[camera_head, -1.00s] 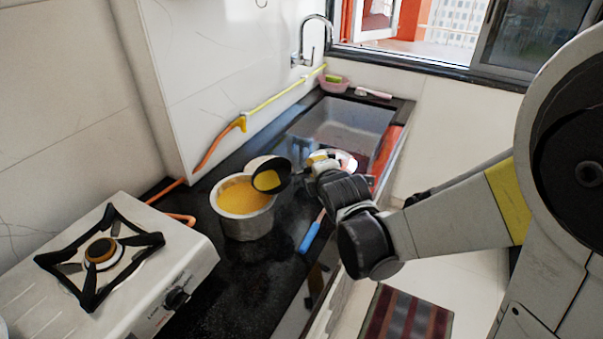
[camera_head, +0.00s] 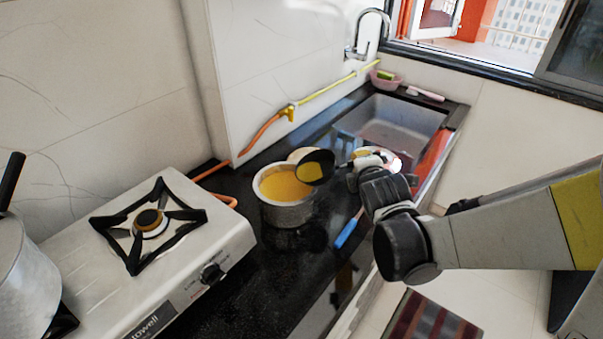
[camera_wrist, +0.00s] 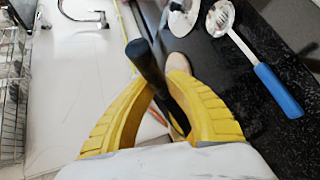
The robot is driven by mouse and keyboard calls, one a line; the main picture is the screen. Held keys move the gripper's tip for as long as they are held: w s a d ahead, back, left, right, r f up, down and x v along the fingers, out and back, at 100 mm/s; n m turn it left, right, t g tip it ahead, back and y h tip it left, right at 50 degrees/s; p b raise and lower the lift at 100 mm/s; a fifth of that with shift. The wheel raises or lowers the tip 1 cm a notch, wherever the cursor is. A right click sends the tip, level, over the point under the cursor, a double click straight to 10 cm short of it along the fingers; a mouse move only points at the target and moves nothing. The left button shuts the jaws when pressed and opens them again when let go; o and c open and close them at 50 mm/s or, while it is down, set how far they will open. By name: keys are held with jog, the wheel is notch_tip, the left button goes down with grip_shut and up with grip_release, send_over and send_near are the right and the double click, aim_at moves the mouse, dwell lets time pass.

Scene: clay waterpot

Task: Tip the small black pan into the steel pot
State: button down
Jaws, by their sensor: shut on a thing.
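The small black pan (camera_head: 316,167) is tilted, its open side facing me, above the right rim of the steel pot (camera_head: 290,213). Yellow-orange content shows inside the pan and fills the pot near its top. My gripper (camera_head: 362,165) is to the right of the pot, shut on the pan's handle. In the wrist view, my gripper's yellow fingers (camera_wrist: 163,108) close around the black handle (camera_wrist: 146,66). The wrist view does not show the pan's inside.
A white stove (camera_head: 190,245) with a black burner grate stands left of the pot. A blue-handled slotted spoon (camera_head: 348,230) lies on the black counter (camera_head: 250,285) right of the pot. A sink (camera_head: 395,120) is behind. A large metal pot (camera_head: 22,275) is at far left.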

dwell(0.4)
jog(key=shift+a+r+n+h+p, duration=0.4)
jog(key=shift+a+r+p, duration=0.05)
jog(key=shift+r, duration=0.25)
dwell(0.4)
jog(key=shift+a+r, duration=0.15)
dwell(0.5)
jog(key=shift+s+a+r+n+h+p, duration=0.1)
jog(key=shift+a+r+n+h+p, duration=0.2)
jog(key=shift+a+r+n, duration=0.15)
jog(key=shift+a+r, duration=0.1)
dwell(0.7)
jog(key=shift+s+a+r+n+h, duration=0.1)
jog(key=shift+a+r+n+h, duration=0.15)
jog(key=shift+a+r+h, duration=0.25)
jog(key=shift+a, duration=0.15)
jog(key=shift+a+r, duration=0.1)
jog(key=shift+r, duration=0.05)
dwell(0.5)
